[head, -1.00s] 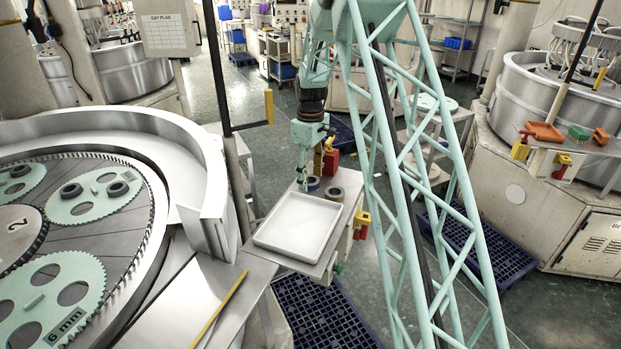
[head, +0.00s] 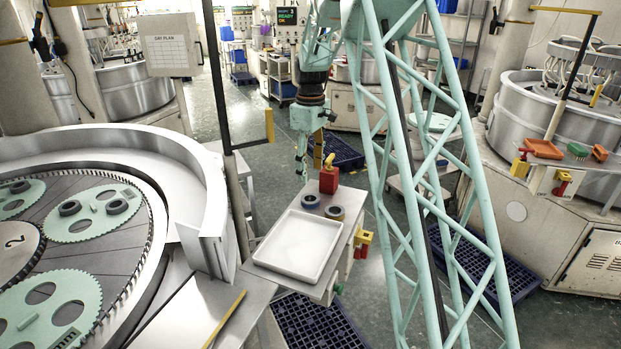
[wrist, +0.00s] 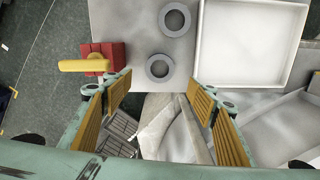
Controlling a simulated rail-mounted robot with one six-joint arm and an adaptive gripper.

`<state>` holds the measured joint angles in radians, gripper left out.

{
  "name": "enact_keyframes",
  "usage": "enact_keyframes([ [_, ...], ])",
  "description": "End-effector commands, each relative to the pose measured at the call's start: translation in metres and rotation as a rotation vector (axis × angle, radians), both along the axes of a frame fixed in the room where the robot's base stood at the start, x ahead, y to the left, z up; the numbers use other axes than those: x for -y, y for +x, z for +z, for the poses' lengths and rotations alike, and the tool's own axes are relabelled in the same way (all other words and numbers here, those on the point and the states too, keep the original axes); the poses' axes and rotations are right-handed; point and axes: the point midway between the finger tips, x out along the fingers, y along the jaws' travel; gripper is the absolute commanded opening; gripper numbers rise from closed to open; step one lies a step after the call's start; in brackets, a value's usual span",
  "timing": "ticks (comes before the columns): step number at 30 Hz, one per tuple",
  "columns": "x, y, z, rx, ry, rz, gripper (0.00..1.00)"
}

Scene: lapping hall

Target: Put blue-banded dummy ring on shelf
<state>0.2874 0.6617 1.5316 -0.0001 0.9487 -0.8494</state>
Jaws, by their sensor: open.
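The blue-banded ring (head: 311,201) lies flat on a small grey side table, beside a tan-banded ring (head: 335,212). In the wrist view two grey rings show from above without their bands; by position the nearer one (wrist: 160,68) is the blue-banded ring and the farther one (wrist: 173,19) the tan-banded ring. My gripper (head: 301,178) hangs above and behind the table's far left edge. In the wrist view its fingers (wrist: 160,108) are wide apart and empty, with both rings beyond the fingertips. I cannot tell which surface is the shelf.
A white tray (head: 272,262) fills the table's near part. A red block with a yellow handle (head: 329,180) stands behind the rings. The lapping machine (head: 195,200) with more dark rings on its plates is at left. Blue pallets (head: 305,322) lie on the floor.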

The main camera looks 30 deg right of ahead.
Motion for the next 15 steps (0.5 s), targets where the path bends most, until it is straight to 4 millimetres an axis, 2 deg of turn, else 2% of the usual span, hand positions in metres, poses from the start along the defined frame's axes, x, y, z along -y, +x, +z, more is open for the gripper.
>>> enact_keyframes([
  [6, 0.0001, 0.0001, 0.0086, 0.000, 0.000, 0.000, 0.53],
  [15, -0.0001, 0.0001, 0.0091, 0.000, 0.000, 0.000, 0.53],
])
